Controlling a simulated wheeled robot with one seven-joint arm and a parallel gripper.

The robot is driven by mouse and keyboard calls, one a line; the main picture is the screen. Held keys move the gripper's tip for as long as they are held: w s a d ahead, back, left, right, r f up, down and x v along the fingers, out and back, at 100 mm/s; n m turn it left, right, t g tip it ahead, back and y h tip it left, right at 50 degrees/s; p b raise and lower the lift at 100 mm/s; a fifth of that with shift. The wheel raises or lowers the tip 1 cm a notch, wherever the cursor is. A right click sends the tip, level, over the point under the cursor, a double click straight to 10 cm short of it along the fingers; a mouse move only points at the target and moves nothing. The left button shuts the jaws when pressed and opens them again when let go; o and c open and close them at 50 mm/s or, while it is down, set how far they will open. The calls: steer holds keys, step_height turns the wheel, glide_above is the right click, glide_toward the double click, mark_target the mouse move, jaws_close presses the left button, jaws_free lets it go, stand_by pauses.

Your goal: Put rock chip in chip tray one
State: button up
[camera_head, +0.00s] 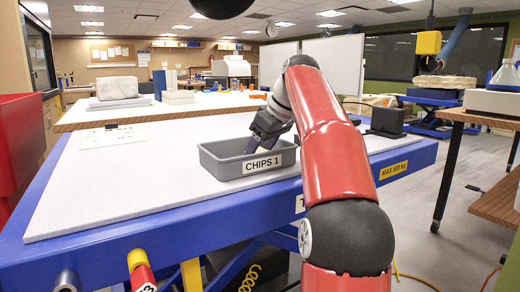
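The grey chip tray (222,169), labelled CHIPS 1, sits on the pale top of the blue lift table. My gripper (254,146) reaches down over the tray from behind my red arm, its fingertips at or just inside the tray opening. A small pale purplish piece shows at the fingertips; I cannot tell whether it is the rock chip or part of a finger. The tray's floor is hidden by its front wall, and whether the fingers are open or shut is too small to tell. No rock chip shows clearly anywhere else.
A dark box (387,121) stands to the right, behind my arm. A white block (117,88) and small items stand on a bench behind. A red container (20,135) is at far left.

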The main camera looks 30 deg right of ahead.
steer(key=shift+o, duration=0.9)
steer(key=shift+r, duration=0.2)
steer(key=p+v, duration=0.3)
steer(key=v, duration=0.9)
steer(key=shift+p, duration=0.35)
